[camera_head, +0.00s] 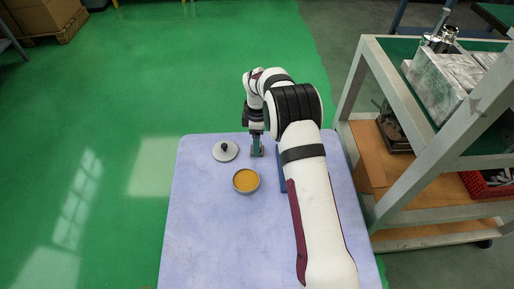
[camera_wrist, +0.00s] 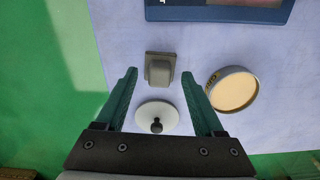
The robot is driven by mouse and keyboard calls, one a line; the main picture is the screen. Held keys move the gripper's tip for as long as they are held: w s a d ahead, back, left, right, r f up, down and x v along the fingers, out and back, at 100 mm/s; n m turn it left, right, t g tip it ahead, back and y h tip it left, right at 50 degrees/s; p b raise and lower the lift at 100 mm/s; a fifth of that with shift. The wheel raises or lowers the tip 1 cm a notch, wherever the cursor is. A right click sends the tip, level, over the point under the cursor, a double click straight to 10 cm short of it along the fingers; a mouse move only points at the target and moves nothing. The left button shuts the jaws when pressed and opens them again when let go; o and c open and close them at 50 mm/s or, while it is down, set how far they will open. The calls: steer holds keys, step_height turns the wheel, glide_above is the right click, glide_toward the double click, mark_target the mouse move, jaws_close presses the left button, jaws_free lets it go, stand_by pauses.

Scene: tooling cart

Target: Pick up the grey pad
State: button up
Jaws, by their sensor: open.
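The grey pad (camera_wrist: 160,69) is a small dark grey block with a flat square edge, lying on the pale blue table top. It shows in the wrist view between and slightly beyond the fingertips. My gripper (camera_wrist: 158,75) is open, with a green finger on each side and nothing held. In the head view my gripper (camera_head: 257,153) points down near the far edge of the table. The pad cannot be made out clearly there, as the gripper covers that spot.
A light grey lid with a black knob (camera_head: 225,151) lies left of my gripper. A round tin with orange-yellow contents (camera_head: 246,181) stands nearer. A blue flat object (camera_head: 283,178) is partly hidden behind my arm. The table's left front area is clear. A shelf cart (camera_head: 390,85) stands right.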

steer(key=shift+f, duration=0.2)
jaws_close()
stand_by(0.3)
steer(key=shift+r, duration=0.5)
step_height(320, 180, up, 3)
steer(key=shift+w, duration=0.1)
steer(key=s+d+r, duration=0.4)
steer(key=d+r, duration=0.3)
steer(key=d, duration=0.3)
steer(key=shift+s+d, duration=0.35)
steer(key=shift+d, duration=0.05)
steer(key=c, duration=0.6)
jaws_free()
steer(key=shift+c, duration=0.2)
jaws_close()
